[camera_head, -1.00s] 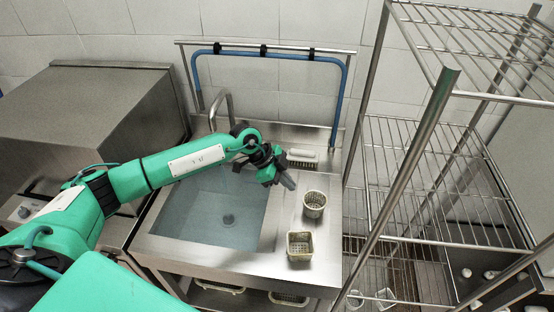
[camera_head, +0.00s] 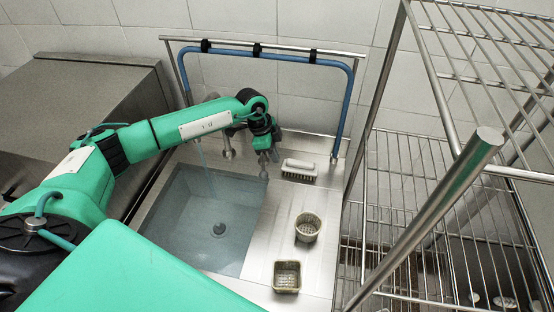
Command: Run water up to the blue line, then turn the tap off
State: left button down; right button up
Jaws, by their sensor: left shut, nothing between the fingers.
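The sink basin (camera_head: 158,222) is set in the steel counter and holds bluish, clear water (camera_head: 205,240), with the round drain visible through it. The tap (camera_head: 228,146) stands behind the basin; my left arm hides its upper part. A faint pale streak, like a thin stream of water (camera_head: 207,175), drops into the basin below the arm. I cannot make out a blue line on the basin wall. My left gripper (camera_head: 264,172) is shut and empty, pointing down beside the tap, over the basin's back right corner. I cannot tell if it touches a tap handle. My right gripper is out of view.
A white brush (camera_head: 299,169), a round perforated basket (camera_head: 308,228) and a square one (camera_head: 287,277) stand on the counter right of the basin. A blue hose (camera_head: 285,57) hangs on the rail behind. A wire shelf rack (camera_head: 420,190) blocks the right side.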

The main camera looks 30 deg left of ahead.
aim_at(263, 164)
pick_arm(q)
jog(key=p+x, duration=0.1)
jog(key=x, duration=0.2)
jog(key=p+x, duration=0.1)
jog(key=x, duration=0.2)
jog(key=p+x, duration=0.1)
jog(key=x, duration=0.2)
jog(key=shift+s+d+r, duration=0.1)
jog(key=shift+s+d, duration=0.05)
jog(key=shift+s, duration=0.15)
jog(key=a+p, duration=0.1)
jog(key=s+a+p, duration=0.1)
jog(key=shift+a+r, duration=0.25)
jog(key=shift+a, duration=0.15)
jog(key=shift+s+a+p, duration=0.3)
jog(key=shift+a+p, duration=0.1)
jog(key=shift+a, duration=0.05)
jog(key=shift+w+f, duration=0.1)
jog(key=shift+w, duration=0.05)
